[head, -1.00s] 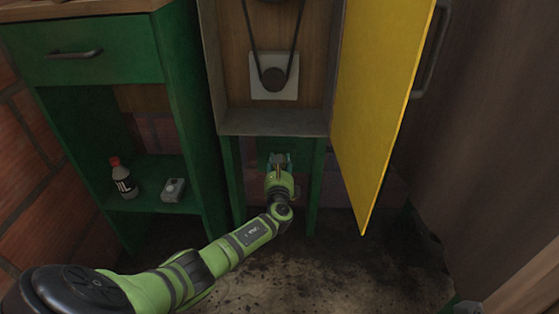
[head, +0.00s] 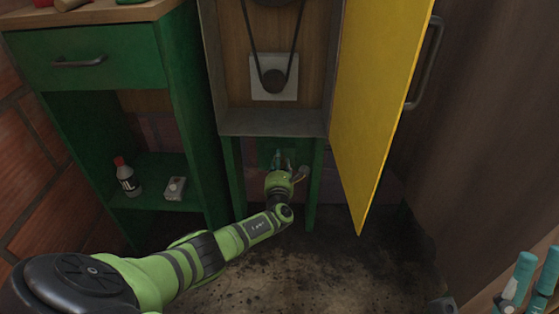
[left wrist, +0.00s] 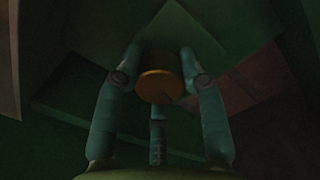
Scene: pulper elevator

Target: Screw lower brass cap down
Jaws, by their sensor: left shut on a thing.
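The lower brass cap (left wrist: 160,86) shows in the left wrist view as a round brass-coloured piece. My left gripper (left wrist: 160,80) is shut on it, with teal fingers at its left and right and another finger below. In the head view my left gripper (head: 286,163) is under the metal cabinet, between the green legs; there the cap cannot be made out. What the cap sits on is hidden or too dark to tell. My right gripper (head: 532,272) shows partly at the lower right edge, two teal fingers apart, away from the cap.
A metal cabinet (head: 270,122) with a belt and pulley stands above on green legs (head: 314,185). Its yellow door (head: 380,110) hangs open at right. A green shelf unit at left holds a bottle (head: 125,180) and a small grey box (head: 175,188). The floor (head: 340,265) is clear.

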